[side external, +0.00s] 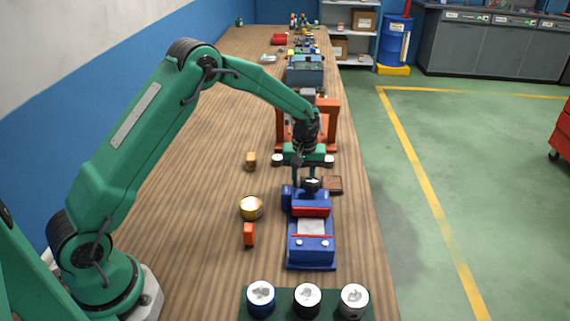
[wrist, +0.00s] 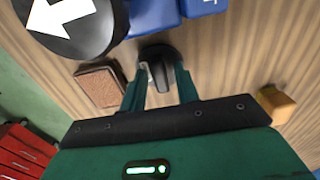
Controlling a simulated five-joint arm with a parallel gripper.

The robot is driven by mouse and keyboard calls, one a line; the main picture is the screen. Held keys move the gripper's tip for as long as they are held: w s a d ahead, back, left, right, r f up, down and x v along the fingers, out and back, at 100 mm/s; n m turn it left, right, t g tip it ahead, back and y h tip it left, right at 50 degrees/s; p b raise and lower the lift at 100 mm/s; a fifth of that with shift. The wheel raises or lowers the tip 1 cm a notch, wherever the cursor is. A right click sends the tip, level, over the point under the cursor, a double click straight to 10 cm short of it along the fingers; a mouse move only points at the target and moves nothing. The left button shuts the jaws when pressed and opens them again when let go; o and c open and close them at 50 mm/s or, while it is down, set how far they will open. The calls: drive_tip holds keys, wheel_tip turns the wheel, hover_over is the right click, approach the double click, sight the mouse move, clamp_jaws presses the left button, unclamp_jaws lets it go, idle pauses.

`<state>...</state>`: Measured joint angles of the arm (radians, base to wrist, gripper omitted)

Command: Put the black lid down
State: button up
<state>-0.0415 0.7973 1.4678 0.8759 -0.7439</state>
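The black lid (wrist: 158,52) shows in the wrist view as a small dark round piece with a greyish raised grip, between the fingertips. My gripper (wrist: 160,78) is shut on it, with a finger on either side. In the side external view my gripper (side external: 307,178) points down over the back end of a blue fixture with a red band (side external: 311,210). Something black with a white mark (side external: 311,186) shows there at the fingertips. The lid's underside is hidden, so I cannot tell whether it touches anything.
A black disc with a white arrow (wrist: 72,24) is close by in the wrist view. A brown block (wrist: 100,87) lies beside the fixture. An orange frame (side external: 328,118) stands behind. Table left is mostly clear.

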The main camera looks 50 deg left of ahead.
drive_tip(key=shift+r, duration=0.1)
idle(0.3)
wheel_tip(320, 180, up, 12)
idle(0.7)
drive_tip(key=shift+r, duration=0.1)
idle(0.4)
